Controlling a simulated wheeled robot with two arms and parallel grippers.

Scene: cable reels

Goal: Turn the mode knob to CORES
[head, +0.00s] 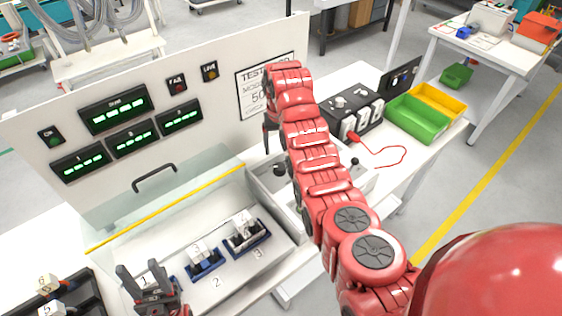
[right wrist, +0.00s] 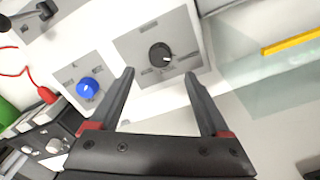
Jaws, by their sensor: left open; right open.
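A black round knob (right wrist: 160,55) with a pale pointer mark sits on a grey plate (right wrist: 130,45) in the right wrist view. Its labels are too small to read, so I cannot tell which setting it points at. In the head view the dark knob (head: 279,169) shows just beside my right arm. My right gripper (right wrist: 159,78) is open and empty, its two fingers spread on either side of the knob in the picture, apparently short of touching it. In the head view the right gripper (head: 268,140) is partly hidden by its own arm. My left gripper (head: 150,283) is open at the lower left.
A blue knob (right wrist: 88,88) sits on a neighbouring plate. A black lever (head: 355,162) stands to the right. A clear cover with a yellow edge (head: 165,208) and numbered blocks (head: 200,252) lie to the left. Green bin (head: 417,122) and red cable (head: 385,155) are at right.

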